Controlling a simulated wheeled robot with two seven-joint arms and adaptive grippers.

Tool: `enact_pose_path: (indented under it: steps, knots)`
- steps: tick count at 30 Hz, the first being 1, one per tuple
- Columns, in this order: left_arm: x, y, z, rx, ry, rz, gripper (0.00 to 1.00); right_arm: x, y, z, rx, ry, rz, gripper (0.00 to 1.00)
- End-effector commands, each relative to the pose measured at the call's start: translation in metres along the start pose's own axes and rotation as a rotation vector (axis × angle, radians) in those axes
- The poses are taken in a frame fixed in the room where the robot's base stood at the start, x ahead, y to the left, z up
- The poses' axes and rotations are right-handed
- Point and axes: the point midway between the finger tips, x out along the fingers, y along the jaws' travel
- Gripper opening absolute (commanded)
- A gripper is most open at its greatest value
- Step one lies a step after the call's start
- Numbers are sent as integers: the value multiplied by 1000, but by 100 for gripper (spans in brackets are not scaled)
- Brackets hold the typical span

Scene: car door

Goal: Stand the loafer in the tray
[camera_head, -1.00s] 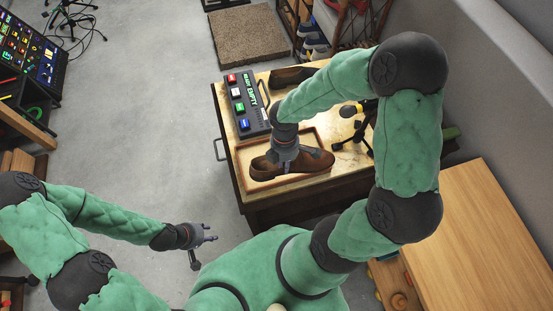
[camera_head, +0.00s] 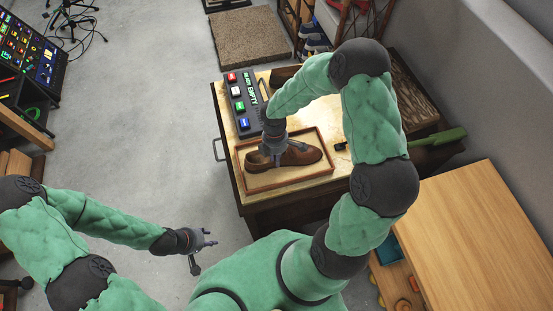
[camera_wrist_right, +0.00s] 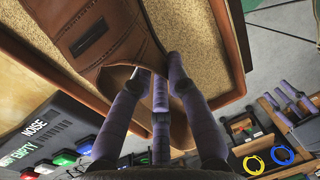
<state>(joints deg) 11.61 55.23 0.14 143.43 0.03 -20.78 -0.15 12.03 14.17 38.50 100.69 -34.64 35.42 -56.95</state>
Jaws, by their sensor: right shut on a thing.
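The brown leather loafer (camera_head: 302,154) is inside the shallow brown-rimmed tray (camera_head: 296,184), its toe toward the right. It looks sole down, though its contact with the tray floor is hard to see. My right gripper (camera_head: 274,155) comes down from above and is shut on the loafer at its heel end. In the right wrist view the gripper fingers (camera_wrist_right: 160,80) are at the shoe's opening, with the loafer's strap (camera_wrist_right: 90,34) beyond and the tray's speckled floor (camera_wrist_right: 215,55) beside it. My left gripper (camera_head: 208,241) is open and empty, away from the table.
A button box (camera_head: 240,105) stands at the table's left, behind the tray. A dark shoe (camera_head: 283,76) lies at the back, partly behind my right arm. A wooden cabinet (camera_head: 490,225) is at the right.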

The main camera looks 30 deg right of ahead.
Motion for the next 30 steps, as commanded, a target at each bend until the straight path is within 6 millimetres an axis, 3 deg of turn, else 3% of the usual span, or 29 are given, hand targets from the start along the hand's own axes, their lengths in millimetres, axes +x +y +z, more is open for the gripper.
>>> enact_pose_path:
  steps: [11,12,14,25,30]
  knots:
    - [2,-1,0,0,0,0,40,3,1,0,1,0,2,0]
    - [2,-1,0,0,0,0,40,3,0,0,0,0,0,22]
    - [1,0,0,0,0,0,40,3,0,0,0,0,0,39]
    - [0,0,0,0,0,0,40,0,0,0,1,0,1,40]
    - [-7,3,0,0,0,0,40,-20,1,0,1,0,4,40]
